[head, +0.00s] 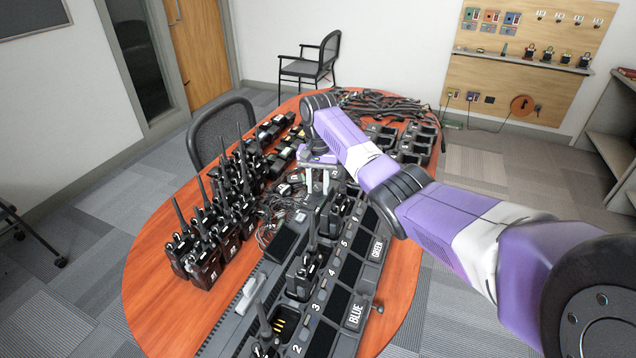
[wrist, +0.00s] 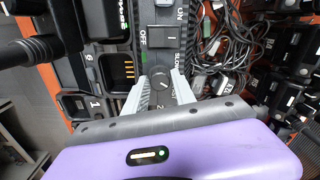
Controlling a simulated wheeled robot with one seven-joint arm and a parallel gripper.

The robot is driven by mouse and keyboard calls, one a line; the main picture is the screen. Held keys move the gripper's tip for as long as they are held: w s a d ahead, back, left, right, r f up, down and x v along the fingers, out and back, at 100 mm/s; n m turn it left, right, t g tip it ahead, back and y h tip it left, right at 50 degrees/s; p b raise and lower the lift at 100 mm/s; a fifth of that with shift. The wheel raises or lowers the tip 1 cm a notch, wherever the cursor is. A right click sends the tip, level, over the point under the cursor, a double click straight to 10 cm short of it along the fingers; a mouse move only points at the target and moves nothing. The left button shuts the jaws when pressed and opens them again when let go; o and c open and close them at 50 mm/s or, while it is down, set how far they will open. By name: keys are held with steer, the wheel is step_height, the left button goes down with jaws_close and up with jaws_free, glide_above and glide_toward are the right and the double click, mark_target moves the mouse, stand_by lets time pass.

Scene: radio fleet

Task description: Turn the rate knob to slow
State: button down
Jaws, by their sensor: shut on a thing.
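The rate knob (wrist: 160,88) is a dark round knob with a light pointer mark on the charger's control strip, in the wrist view. My gripper (wrist: 160,90) is shut on the knob, with one grey finger on each side of it. In the head view my gripper (head: 322,182) points down at the far end of the charger bank (head: 318,305), and the knob is hidden there.
A power switch (wrist: 163,38) marked OFF and ON sits above the knob. Several radios (head: 215,225) stand at the left of the table (head: 150,275). Tangled cables (wrist: 225,45) lie beside the charger. Empty chargers (head: 415,143) sit at the far right.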

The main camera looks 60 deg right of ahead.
steer(key=n+p, duration=0.1)
steer(key=n, duration=0.2)
steer(key=shift+r+n+p, duration=0.15)
steer(key=shift+n+p, duration=0.25)
steer(key=n+p, duration=0.1)
steer(key=n, duration=0.2)
steer(key=shift+n, duration=0.3)
steer(key=n+p, duration=0.1)
steer(key=n, duration=0.3)
steer(key=shift+n, duration=2)
steer(key=c, duration=1)
jaws_free()
steer(key=shift+c, duration=0.2)
